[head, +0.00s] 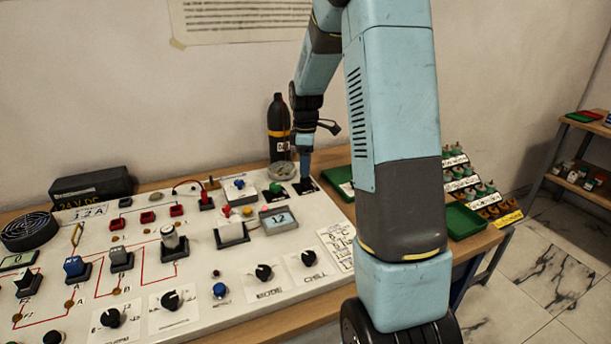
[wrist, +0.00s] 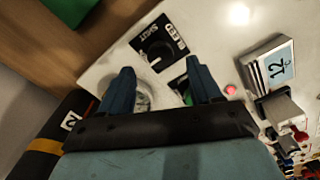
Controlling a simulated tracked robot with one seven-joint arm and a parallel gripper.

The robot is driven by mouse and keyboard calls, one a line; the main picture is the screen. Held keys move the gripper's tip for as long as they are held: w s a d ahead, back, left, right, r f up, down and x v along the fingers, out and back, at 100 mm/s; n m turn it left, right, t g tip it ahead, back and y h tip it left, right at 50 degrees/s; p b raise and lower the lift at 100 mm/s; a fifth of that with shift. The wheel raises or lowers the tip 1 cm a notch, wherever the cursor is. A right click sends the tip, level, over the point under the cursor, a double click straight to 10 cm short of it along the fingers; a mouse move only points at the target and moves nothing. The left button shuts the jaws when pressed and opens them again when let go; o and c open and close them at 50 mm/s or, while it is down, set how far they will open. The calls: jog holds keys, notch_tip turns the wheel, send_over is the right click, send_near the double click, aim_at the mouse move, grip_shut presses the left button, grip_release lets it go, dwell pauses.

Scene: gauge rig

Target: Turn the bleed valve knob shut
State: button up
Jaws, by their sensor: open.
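The bleed valve knob (wrist: 153,50) is a black knob on a dark label with the word SHUT in the wrist view. It also shows small and partly covered in the head view (head: 305,187), at the panel's far right corner. My gripper (wrist: 157,73) is open and empty, pointing down. In the wrist view the knob lies just beyond and between the two fingertips. In the head view my gripper (head: 306,172) is right over the knob's label. I cannot tell the remaining height or whether the fingers touch the knob.
A round gauge (head: 283,170), a green valve (head: 277,189) and a black bottle with a yellow band (head: 278,130) stand close to my gripper. A display reading 12 (head: 279,219) is nearer me. A green tray (head: 346,190) lies right of the white panel (head: 240,263).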

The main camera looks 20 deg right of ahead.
aim_at(305, 181)
jog(key=shift+f, duration=2.2)
jog(key=shift+c, duration=0.3)
jog(key=c, duration=1)
